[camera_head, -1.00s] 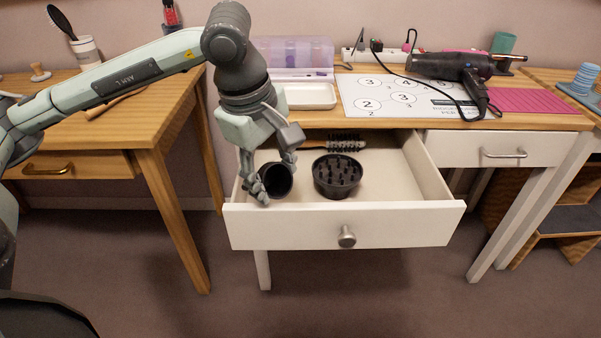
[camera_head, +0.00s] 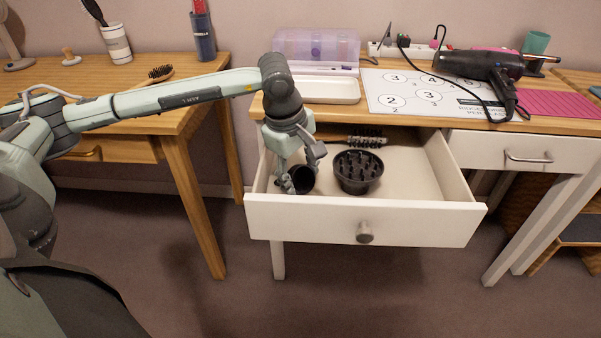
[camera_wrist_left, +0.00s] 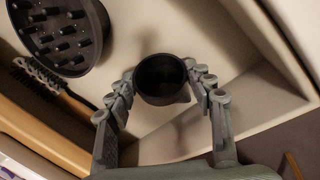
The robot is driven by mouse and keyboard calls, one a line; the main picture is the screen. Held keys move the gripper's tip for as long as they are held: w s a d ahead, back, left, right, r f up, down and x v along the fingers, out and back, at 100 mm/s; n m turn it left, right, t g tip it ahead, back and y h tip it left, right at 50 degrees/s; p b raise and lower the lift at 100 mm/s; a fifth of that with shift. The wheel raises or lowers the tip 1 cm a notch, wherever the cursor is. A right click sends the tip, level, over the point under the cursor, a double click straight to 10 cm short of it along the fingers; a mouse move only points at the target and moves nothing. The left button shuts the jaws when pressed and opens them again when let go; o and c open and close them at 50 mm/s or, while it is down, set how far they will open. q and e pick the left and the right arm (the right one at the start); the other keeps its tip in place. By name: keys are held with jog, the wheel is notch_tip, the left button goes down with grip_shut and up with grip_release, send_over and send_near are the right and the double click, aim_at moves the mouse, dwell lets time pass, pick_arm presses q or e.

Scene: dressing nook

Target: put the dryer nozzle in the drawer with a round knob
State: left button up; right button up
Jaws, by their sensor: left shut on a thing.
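The open white drawer with a round knob (camera_head: 365,232) is pulled out of the desk. My left gripper (camera_head: 297,182) is inside its left part, shut on the dryer nozzle (camera_head: 304,179), a small black cup-like piece. In the left wrist view the nozzle (camera_wrist_left: 161,78) sits between the two fingers (camera_wrist_left: 163,95), above or at the drawer floor; I cannot tell if it touches. A black diffuser with prongs (camera_head: 358,171) stands in the drawer to the right of the nozzle. My right gripper is not in view.
A round brush (camera_head: 367,139) lies at the back of the drawer. On the desktop are a hair dryer (camera_head: 478,66), a numbered mat (camera_head: 420,92) and a clear purple-tinted box (camera_head: 316,48). A shut drawer with a bar handle (camera_head: 528,158) is at right. The drawer's front right floor is clear.

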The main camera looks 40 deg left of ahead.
pick_arm(q)
jog(key=shift+f, duration=0.1)
jog(key=o, duration=0.9)
jog(key=shift+o, duration=0.2)
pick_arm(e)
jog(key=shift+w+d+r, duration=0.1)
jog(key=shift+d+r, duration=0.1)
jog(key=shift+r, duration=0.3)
pick_arm(q)
jog(key=shift+v, duration=1)
jog(key=v, duration=1)
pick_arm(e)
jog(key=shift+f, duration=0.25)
